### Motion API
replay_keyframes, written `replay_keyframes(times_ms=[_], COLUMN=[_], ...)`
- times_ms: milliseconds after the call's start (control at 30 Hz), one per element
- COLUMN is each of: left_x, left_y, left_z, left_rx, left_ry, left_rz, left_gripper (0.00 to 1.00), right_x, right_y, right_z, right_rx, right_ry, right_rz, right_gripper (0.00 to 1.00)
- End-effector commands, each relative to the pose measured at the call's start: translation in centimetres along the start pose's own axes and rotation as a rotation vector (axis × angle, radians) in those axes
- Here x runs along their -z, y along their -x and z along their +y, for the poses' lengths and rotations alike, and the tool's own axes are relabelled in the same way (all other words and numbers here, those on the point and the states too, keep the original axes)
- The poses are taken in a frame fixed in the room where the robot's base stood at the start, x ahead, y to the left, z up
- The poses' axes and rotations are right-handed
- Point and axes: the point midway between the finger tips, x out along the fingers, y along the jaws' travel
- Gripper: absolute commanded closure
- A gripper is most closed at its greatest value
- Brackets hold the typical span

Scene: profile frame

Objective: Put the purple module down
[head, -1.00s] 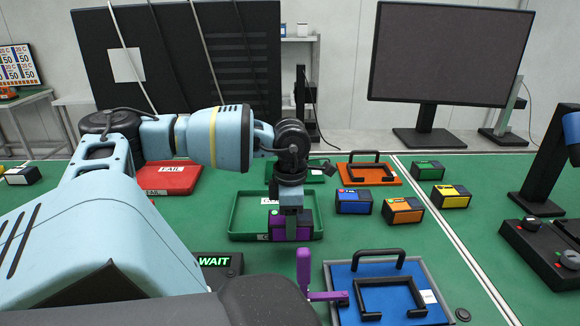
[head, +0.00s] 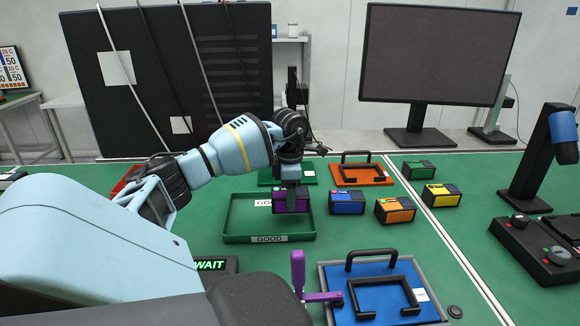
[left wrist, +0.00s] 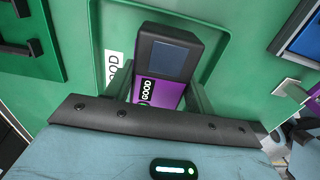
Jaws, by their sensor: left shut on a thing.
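My left gripper (head: 291,192) is shut on the purple module (head: 289,205) at the right side of the green GOOD tray (head: 268,239). In the left wrist view the purple module (left wrist: 162,92) shows a dark screen end and a GOOD label, with the fingers (left wrist: 165,100) on either side of it. The tray's green rim (left wrist: 222,40) surrounds it there. I cannot tell whether the module touches the tray floor. My right gripper is not in view.
Blue (head: 346,202), orange (head: 395,211), yellow (head: 441,195) and green (head: 418,170) modules stand to the right. A blue fixture (head: 350,280) with black handles and a purple lever (head: 299,272) is in front. A WAIT display (head: 212,265) sits front left. The tray's left part is free.

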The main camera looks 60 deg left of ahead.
Motion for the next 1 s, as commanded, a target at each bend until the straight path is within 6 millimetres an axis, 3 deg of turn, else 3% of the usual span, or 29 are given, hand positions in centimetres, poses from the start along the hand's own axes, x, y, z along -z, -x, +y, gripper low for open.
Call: replay_keyframes(times_ms=[167,400,800,833,1000], left_x=[-0.1,-0.1,-0.1,-0.1,-0.1], left_y=[-0.3,-3.2,-3.9,-4.0,-3.9], left_z=[0.6,0.6,0.6,0.6,0.6], left_rx=[0.002,-0.001,-0.001,0.000,0.000], left_ry=[0.000,0.000,0.000,0.000,0.000], left_rz=[0.001,-0.001,0.001,0.001,0.000], left_gripper=[0.74,0.74,0.74,0.44,0.24], right_x=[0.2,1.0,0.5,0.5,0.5], right_y=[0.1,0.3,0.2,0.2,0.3], right_z=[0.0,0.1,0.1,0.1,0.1], right_rx=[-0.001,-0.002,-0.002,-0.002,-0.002], right_ry=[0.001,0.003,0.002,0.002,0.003], right_rz=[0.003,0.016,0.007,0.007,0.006], right_gripper=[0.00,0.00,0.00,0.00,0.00])
